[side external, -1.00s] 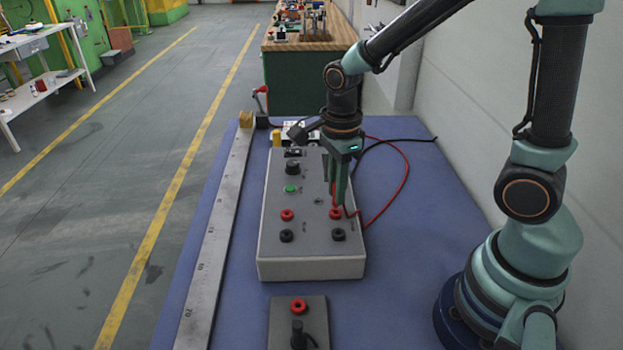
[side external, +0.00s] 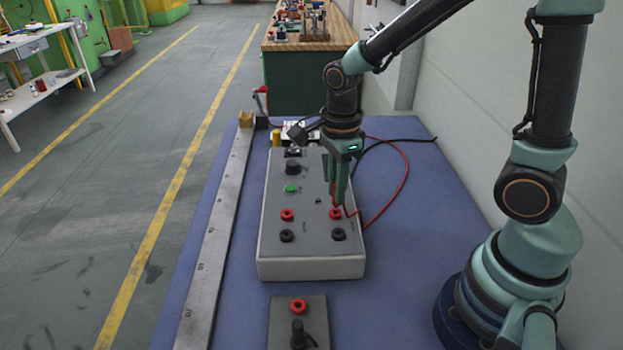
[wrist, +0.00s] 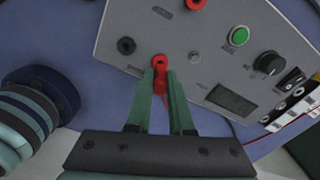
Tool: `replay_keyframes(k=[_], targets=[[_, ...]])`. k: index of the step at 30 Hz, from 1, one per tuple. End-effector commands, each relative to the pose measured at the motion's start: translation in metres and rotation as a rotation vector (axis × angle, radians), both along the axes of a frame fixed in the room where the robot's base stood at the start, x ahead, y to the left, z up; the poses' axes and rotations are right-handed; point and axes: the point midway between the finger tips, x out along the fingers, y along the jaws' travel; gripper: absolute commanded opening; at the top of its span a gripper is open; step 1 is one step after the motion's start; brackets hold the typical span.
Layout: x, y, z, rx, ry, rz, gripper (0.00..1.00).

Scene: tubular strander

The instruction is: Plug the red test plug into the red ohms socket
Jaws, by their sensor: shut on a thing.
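My gripper (side external: 338,203) points down at the right side of the grey meter box (side external: 315,256). Its green fingers are shut on the red test plug, which shows between them in the wrist view (wrist: 159,88). A red socket (side external: 335,214) lies right at the fingertips, and in the wrist view its ring (wrist: 158,61) is just beyond the plug. I cannot tell whether the plug's tip is inside the socket. The other red socket (side external: 287,215) is at the left of the box and empty. The socket labels are too small to read.
Black sockets (side external: 339,235) sit in front of the red ones. A green button (side external: 291,189) and a dark knob (side external: 292,168) are behind. A red lead (side external: 405,180) loops right over the blue table. A steel ruler (side external: 215,245) lies left, a small grey socket plate (side external: 283,318) in front.

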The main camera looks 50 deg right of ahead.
Motion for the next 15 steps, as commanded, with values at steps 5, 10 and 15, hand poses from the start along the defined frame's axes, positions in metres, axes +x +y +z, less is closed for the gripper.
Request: replay_keyframes(k=[5,10,15], targets=[[0.0000,0.0000,-0.0008,0.000,0.000,0.000,0.00],[0.0001,0.0001,-0.0040,0.000,0.000,0.000,0.00],[0.0000,0.0000,-0.0078,0.000,0.001,0.000,0.00]])
